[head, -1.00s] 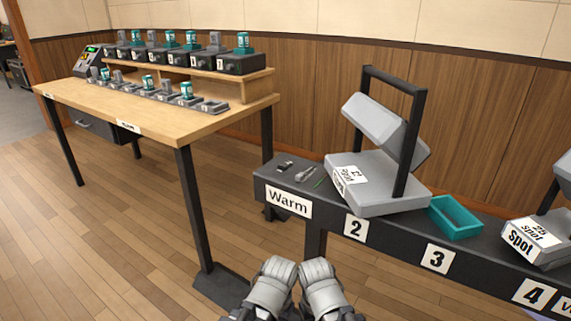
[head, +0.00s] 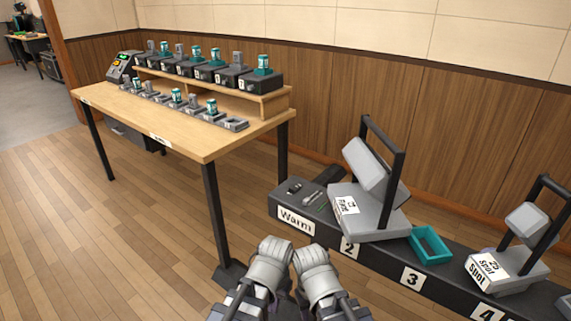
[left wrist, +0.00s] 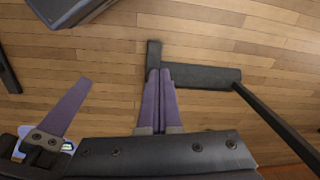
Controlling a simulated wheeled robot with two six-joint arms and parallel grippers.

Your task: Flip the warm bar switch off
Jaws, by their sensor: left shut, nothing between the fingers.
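The long dark bar (head: 385,257) carries a white "Warm" label (head: 296,220) at its near left end and numbers further along. A small dark piece (head: 294,188) lies or stands on top of that end; I cannot tell whether it is the switch or how it is set. My left gripper shows in the left wrist view (left wrist: 160,78), its two purple fingers shut together and empty, above the floor. In the head view both arms are folded low in the middle, short of the bar, and their fingertips are hidden. A lone purple finger at the left of the wrist view may be my right gripper's.
A grey spotlight (head: 367,212) and a teal tray (head: 430,246) stand on the bar, with another spotlight (head: 507,266) further right. Wooden floor in front is clear.

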